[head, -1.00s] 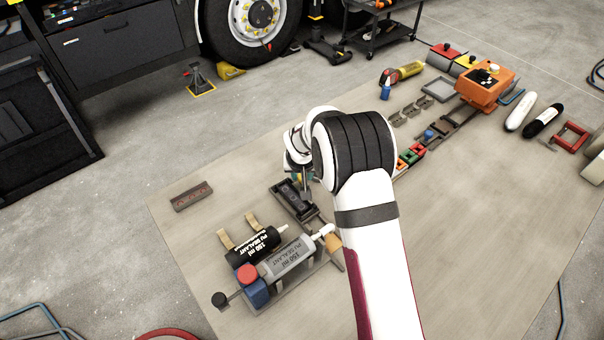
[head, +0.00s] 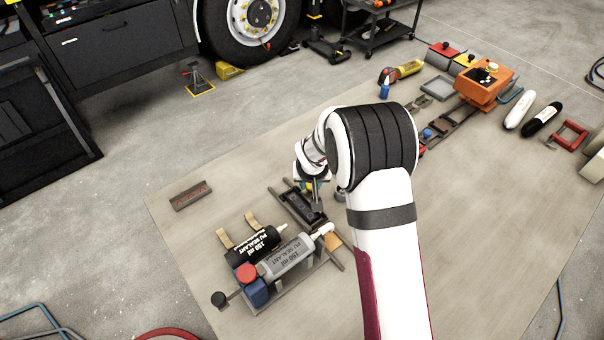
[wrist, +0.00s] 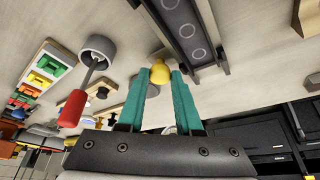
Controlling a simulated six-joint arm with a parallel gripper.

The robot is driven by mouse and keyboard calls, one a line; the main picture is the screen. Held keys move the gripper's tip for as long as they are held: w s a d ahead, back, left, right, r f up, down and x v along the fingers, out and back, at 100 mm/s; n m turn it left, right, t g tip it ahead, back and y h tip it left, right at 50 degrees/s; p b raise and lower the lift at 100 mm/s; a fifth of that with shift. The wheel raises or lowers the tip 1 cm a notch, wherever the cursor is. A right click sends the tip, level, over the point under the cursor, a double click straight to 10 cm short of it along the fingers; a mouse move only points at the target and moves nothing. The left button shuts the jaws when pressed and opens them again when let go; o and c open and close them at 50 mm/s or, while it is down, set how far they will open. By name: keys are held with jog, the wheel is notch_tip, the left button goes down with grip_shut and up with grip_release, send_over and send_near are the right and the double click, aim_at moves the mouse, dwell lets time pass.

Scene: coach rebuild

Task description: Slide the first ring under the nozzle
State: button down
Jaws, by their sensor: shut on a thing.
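My gripper (wrist: 160,85) has teal fingers closed on a yellow knob (wrist: 160,71) in the wrist view. A dark strip with pale ring outlines (wrist: 187,28) lies beside the knob between two dark rails. In the head view the strip (head: 297,202) lies in its rails on the mat, with my gripper (head: 314,192) low over it. A grey sealant tube (head: 290,260) lies in a holder in front, its white nozzle (head: 326,230) close to the near end of the strip. The join of knob and strip and the ring nearest the nozzle cannot be made out.
A black sealant tube (head: 253,246) lies beside the grey one. A dark plate with red marks (head: 190,195) lies at the left on the mat. My arm hides the mat's middle.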

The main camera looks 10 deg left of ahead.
jog(key=s+d, duration=0.4)
jog(key=shift+s+d, duration=0.35)
jog(key=c, duration=0.8)
grip_release()
jog(key=shift+c, duration=0.2)
jog(key=v, duration=1.6)
jog(key=shift+d, duration=0.1)
jog(key=s+d+r+m+g, duration=0.1)
jog(key=s+m, duration=0.1)
jog(key=s, duration=0.6)
jog(key=s+d+r+m+g+y, duration=0.1)
jog(key=s+d+m+g, duration=0.1)
jog(key=s, duration=0.7)
jog(key=s+d+r+m+g, duration=0.1)
jog(key=s+d+m, duration=0.1)
jog(key=s, duration=0.6)
jog(key=shift+s+r+m+g, duration=0.25)
jog(key=shift+r+m+g, duration=0.05)
jog(key=shift+m, duration=0.2)
